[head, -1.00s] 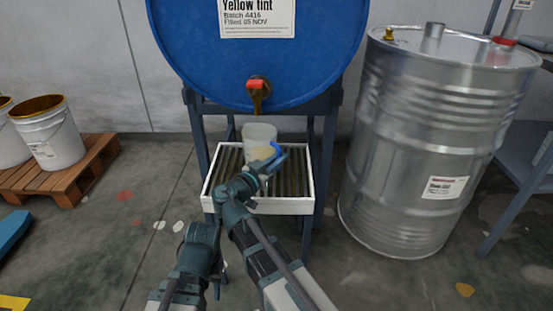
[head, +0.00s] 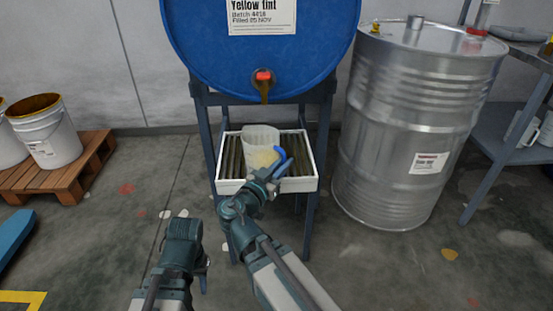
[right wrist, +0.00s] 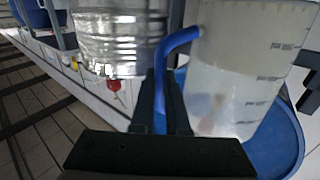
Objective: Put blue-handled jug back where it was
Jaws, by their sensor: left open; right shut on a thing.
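The blue-handled jug (head: 260,140) is a translucent cup with a pale yellow patch low on its side. It looks upright over the slatted tray (head: 230,187) below the blue drum's tap. I cannot tell whether it touches the slats. My right gripper (head: 279,170) is shut on its blue handle (right wrist: 177,50). The right wrist view shows the handle between the fingers and the graduated wall close beside them. My left gripper (head: 204,270) is low in the head view, left of the right arm, open and away from the jug; its fingers are hard to make out.
The blue drum (head: 210,45) with its red-handled tap (head: 263,78) rests on a stand (head: 207,130). A steel drum (head: 405,120) stands at right, beside a shelf (head: 500,140) with pale vessels (head: 545,128). White buckets (head: 50,140) stand on a pallet (head: 85,160) at left.

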